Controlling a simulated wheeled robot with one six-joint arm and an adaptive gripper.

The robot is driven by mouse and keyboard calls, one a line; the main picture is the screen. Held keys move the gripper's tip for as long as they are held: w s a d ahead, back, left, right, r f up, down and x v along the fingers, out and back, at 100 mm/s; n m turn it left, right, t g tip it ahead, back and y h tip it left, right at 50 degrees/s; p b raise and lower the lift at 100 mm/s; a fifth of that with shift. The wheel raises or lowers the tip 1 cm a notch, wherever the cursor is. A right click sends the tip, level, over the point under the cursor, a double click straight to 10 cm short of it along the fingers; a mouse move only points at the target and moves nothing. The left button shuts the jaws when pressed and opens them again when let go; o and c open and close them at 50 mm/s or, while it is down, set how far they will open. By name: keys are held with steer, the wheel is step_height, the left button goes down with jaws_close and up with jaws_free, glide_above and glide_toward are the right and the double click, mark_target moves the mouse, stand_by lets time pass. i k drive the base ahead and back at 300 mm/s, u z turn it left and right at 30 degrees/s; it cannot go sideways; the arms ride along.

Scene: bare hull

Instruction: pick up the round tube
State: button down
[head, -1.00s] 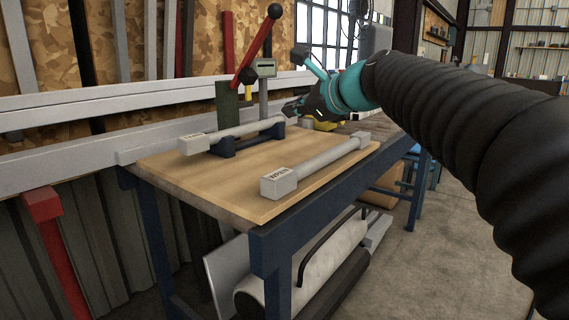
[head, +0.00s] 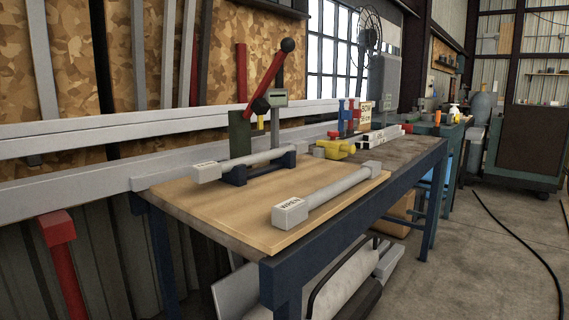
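Two long grey tubes with block-shaped ends are on the light wooden board (head: 225,215) of the workbench in the head view. The rear tube (head: 248,160) rests across a dark blue cradle (head: 236,175), its near end block overhanging to the left. The front tube (head: 335,190) lies on the board near its front edge, with a lettered end block at its near end. I cannot tell which of the two is the round tube. My gripper and arm are out of view, so its state is hidden.
A lever tool with a red handle (head: 268,75) stands behind the rear tube. A yellow clamp-like part (head: 335,149) and small coloured items sit further along the bench (head: 400,155). Rolls lie on the shelf below. The floor to the right is open, with a black cable (head: 520,238).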

mark_target(203, 173)
steer(key=k, duration=0.5)
steer(key=z, duration=0.9)
steer(key=i, duration=0.75)
steer(key=u, duration=1.65)
